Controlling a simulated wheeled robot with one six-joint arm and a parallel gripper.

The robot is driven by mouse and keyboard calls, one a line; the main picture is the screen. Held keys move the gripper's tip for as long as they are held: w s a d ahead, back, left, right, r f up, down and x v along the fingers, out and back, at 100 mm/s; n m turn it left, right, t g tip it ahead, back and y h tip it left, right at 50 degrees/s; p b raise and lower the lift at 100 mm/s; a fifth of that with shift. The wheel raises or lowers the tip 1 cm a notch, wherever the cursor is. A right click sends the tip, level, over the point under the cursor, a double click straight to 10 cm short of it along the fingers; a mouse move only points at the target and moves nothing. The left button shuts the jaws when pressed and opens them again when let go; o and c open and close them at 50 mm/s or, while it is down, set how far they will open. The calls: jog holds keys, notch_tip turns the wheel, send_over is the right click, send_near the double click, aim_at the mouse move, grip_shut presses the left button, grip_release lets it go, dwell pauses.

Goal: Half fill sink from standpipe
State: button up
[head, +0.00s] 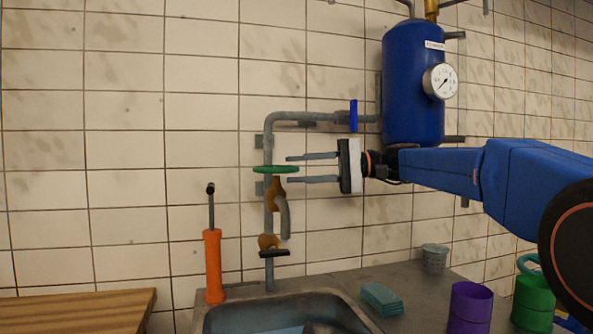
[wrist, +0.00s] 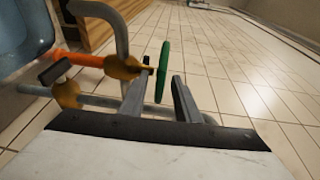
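The standpipe (head: 268,215) rises behind the sink against the tiled wall. Its brass tap (head: 276,192) has a green handwheel (head: 268,170) on top and a grey curved spout (head: 286,218). My gripper (head: 290,169) is open at the wheel's right side, one finger above the rim and one below. In the wrist view, the green wheel (wrist: 163,68) lies edge-on between my fingers (wrist: 160,72), with gaps visible. Below, a brass valve (head: 266,241) has a black lever lying level. The metal sink (head: 347,305) is cut off below; a bluish surface shows inside. I cannot tell whether water runs.
A blue lever (head: 353,116) stands upright on the pipe toward the blue tank (head: 412,90), which has a gauge (head: 440,81). An orange pump (head: 213,268) stands left. A sponge (head: 381,299), grey cup (head: 434,258), purple cup (head: 469,307) and green cup (head: 533,303) stand right.

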jog(key=shift+a, duration=0.45)
grip_shut()
jog(key=shift+s, duration=0.1)
